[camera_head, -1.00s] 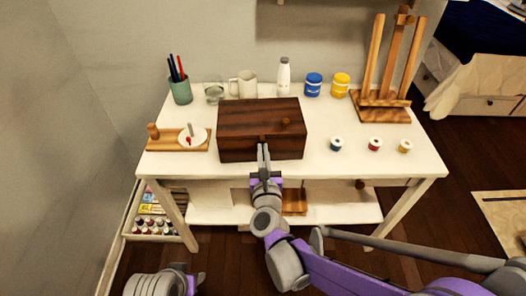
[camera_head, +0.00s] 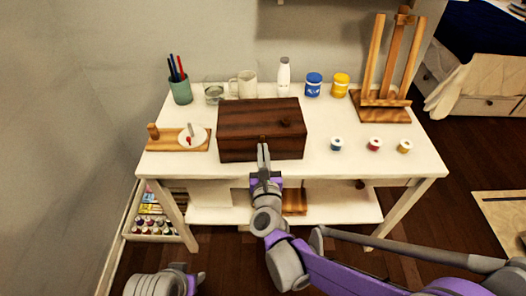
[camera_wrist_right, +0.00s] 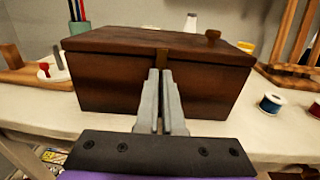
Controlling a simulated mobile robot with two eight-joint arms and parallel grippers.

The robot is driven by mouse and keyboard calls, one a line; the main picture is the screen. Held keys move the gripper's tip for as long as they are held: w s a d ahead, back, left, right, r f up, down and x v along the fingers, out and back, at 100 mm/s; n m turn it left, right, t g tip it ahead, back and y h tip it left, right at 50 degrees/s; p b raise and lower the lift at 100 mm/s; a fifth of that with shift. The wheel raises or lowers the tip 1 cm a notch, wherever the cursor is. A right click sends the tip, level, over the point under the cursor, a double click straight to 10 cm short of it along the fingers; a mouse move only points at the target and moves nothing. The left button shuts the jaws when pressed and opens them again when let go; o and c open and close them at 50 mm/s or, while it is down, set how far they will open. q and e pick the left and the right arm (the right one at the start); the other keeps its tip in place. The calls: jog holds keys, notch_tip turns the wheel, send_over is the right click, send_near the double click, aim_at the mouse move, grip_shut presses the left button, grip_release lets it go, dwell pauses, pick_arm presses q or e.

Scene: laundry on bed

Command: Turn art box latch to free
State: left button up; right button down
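The art box (camera_head: 240,125) is a dark brown wooden box with a closed lid, near the middle of the white table; it also fills the right wrist view (camera_wrist_right: 105,85). Its latch (camera_wrist_right: 161,59) is a small upright brown strip at the middle of the front, under the lid edge. My right gripper (camera_head: 263,147) is at the front of the box. Its fingers are close together at the latch, and the tips (camera_wrist_right: 161,72) appear to hold its lower part, which they hide. My left gripper (camera_head: 190,282) is low at the left, mostly out of view.
A round knob (camera_head: 286,122) is on the lid. A wooden tray with a white dish (camera_head: 193,137) stands left of the box.

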jog(key=shift+n, duration=0.3)
jog(key=n, duration=0.3)
jog(key=shift+n, duration=0.3)
jog(key=n, duration=0.4)
jog(key=shift+a+n+p, duration=0.1)
jog(key=shift+n+p, duration=0.2)
jog(key=shift+p, duration=0.1)
jog(key=n, duration=0.4)
jog(key=shift+f+n, duration=0.1)
jog(key=shift+n, duration=2.4)
jog(key=c, duration=1)
grip_release()
jog(key=shift+c, duration=0.2)
